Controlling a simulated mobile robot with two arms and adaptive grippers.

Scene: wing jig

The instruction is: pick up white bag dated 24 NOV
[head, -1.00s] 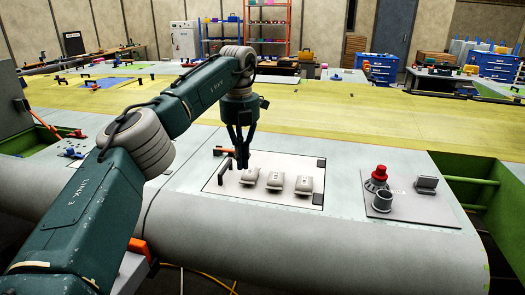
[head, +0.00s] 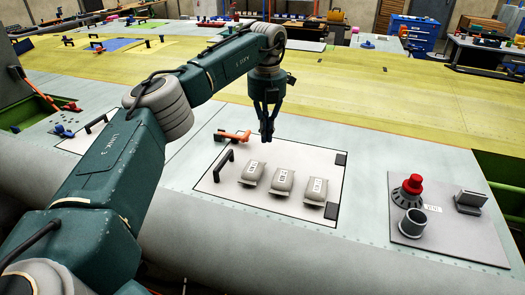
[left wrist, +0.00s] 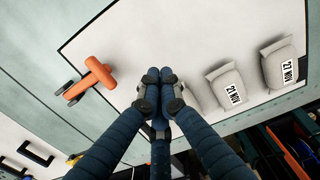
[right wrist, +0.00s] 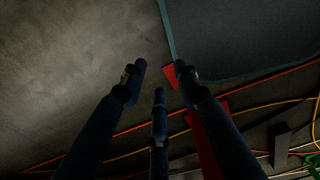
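Three white bags lie in a row on a white panel (head: 215,180) in the head view: left (head: 252,173), middle (head: 282,182) and right (head: 313,191). Their labels are too small to read there. In the left wrist view, one bag (left wrist: 227,90) reads 21 NOV, and another (left wrist: 281,66) appears to read 22 NOV. No label legibly reads 24 NOV. My left gripper (head: 267,138) points down over the panel's far part, behind the bags. In its wrist view the fingertips (left wrist: 160,78) are together, with nothing visible between them. My right gripper (right wrist: 158,80) is open and empty.
An orange clamp-like tool (head: 235,136) lies at the panel's far left edge, and a black handle (head: 224,160) stands on its left side.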

